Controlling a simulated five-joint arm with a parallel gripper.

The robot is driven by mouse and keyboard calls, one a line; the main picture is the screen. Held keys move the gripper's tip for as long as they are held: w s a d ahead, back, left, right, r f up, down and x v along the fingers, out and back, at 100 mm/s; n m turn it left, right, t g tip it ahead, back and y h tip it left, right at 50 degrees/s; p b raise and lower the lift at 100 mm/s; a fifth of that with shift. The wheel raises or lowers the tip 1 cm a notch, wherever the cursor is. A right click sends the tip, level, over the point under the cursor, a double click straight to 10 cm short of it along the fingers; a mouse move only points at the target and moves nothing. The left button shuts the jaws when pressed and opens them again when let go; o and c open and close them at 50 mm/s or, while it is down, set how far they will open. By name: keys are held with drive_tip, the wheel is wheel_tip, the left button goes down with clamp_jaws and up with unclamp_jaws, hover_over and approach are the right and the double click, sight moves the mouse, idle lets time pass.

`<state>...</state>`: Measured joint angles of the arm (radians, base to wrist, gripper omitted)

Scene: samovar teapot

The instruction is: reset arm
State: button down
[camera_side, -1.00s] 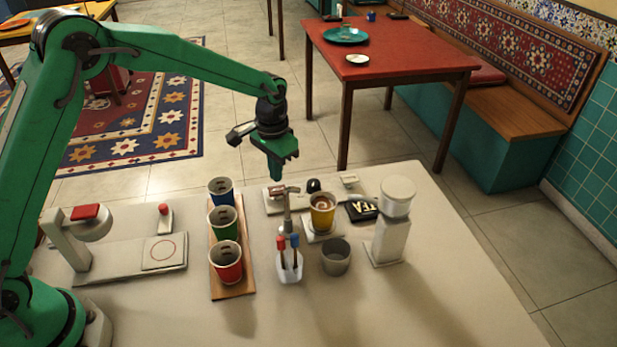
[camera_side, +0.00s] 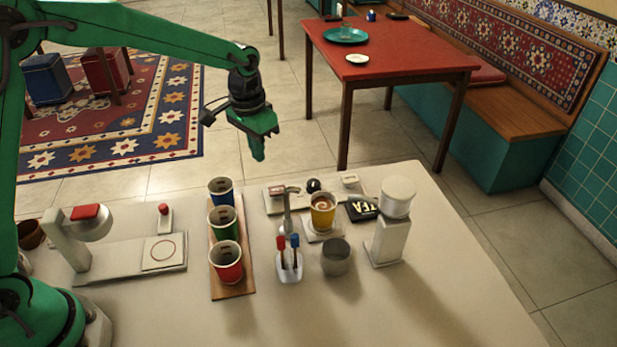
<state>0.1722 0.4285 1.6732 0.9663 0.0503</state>
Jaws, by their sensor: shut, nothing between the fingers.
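My gripper (camera_side: 259,157) is green, shut and empty, pointing down. It hangs in the air above the far side of the white table (camera_side: 430,300), up and to the right of the cups, touching nothing. My green arm reaches to it from the left of the picture.
Blue (camera_side: 221,188), green (camera_side: 223,220) and red (camera_side: 226,262) cups stand in a row on a wooden board (camera_side: 235,293). A yellow cup (camera_side: 322,212) stands right of the tap (camera_side: 286,195). A grey cup (camera_side: 336,258), a stirrer holder (camera_side: 288,268) and a white device (camera_side: 393,225) stand nearby. The table's front right is clear.

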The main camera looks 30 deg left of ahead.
drive_tip(key=s+a+r+t, duration=0.1)
drive_tip(key=s+a+r, duration=0.2)
drive_tip(key=s+r, duration=0.4)
drive_tip(key=s+a+r+n+t, duration=0.1)
drive_tip(key=s+a+r+t, duration=0.1)
drive_tip(key=s, duration=0.7)
drive_tip(key=s+a+r+n+t, duration=0.1)
drive_tip(key=s+a+r, duration=0.1)
drive_tip(key=s, duration=0.8)
drive_tip(key=shift+a+n+t, duration=0.3)
drive_tip(key=shift+a+t, duration=0.1)
drive_tip(key=shift+a, duration=0.3)
